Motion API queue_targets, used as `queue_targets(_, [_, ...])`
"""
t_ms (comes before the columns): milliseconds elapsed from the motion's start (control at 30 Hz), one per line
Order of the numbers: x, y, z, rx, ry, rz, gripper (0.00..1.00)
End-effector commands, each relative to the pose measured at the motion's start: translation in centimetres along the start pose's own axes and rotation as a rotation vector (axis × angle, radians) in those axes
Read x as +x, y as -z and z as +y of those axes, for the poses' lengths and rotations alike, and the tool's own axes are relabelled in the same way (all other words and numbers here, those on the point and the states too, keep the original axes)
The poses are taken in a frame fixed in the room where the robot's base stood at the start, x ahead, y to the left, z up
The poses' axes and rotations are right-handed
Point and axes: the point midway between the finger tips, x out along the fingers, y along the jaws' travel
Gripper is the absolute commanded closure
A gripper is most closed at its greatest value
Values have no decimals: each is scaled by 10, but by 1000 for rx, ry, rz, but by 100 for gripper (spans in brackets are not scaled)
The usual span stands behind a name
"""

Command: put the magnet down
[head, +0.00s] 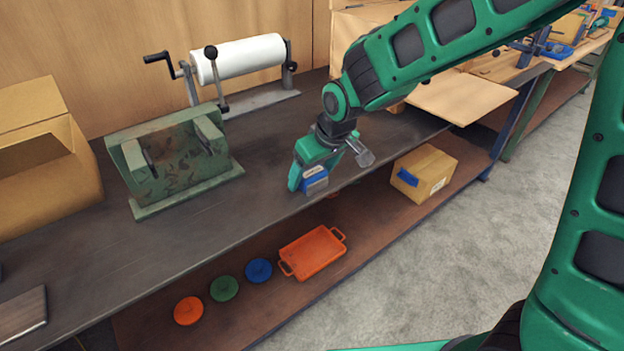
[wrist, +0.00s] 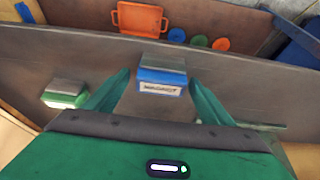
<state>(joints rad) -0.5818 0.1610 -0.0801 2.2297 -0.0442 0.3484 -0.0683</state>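The magnet (wrist: 162,82) is a blue block with a grey metal end and a white label, near the front edge of the dark bench. In the head view the magnet (head: 315,181) shows at the tip of my gripper (head: 305,178), which points down over the bench. In the wrist view the fingers of my gripper (wrist: 159,76) stand on either side of the magnet. A narrow gap shows at the left finger; the right finger is very close to it. The magnet appears to rest on the bench, though its underside is hidden.
A green and grey block (wrist: 65,94) is beside the gripper. On the bench (head: 200,230) stand a green fixture (head: 165,165), a roll holder (head: 240,58) and a cardboard box (head: 40,160). The lower shelf holds an orange tray (head: 313,252), coloured discs (head: 224,288) and a carton (head: 425,172).

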Motion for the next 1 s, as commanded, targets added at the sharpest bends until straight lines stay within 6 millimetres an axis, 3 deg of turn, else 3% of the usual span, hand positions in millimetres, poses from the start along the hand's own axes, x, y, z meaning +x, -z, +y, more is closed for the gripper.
queue_targets(33, [0,0,0,0,0,0,35])
queue_targets(200, [0,0,0,0,0,0,76])
queue_targets(267, [-1,0,0,0,0,1,86])
queue_targets(567, [-6,3,0,0,0,3,85])
queue_targets(767, [-36,16,1,1,0,8,85])
queue_targets(1000, [-69,19,-48,-5,2,6,85])
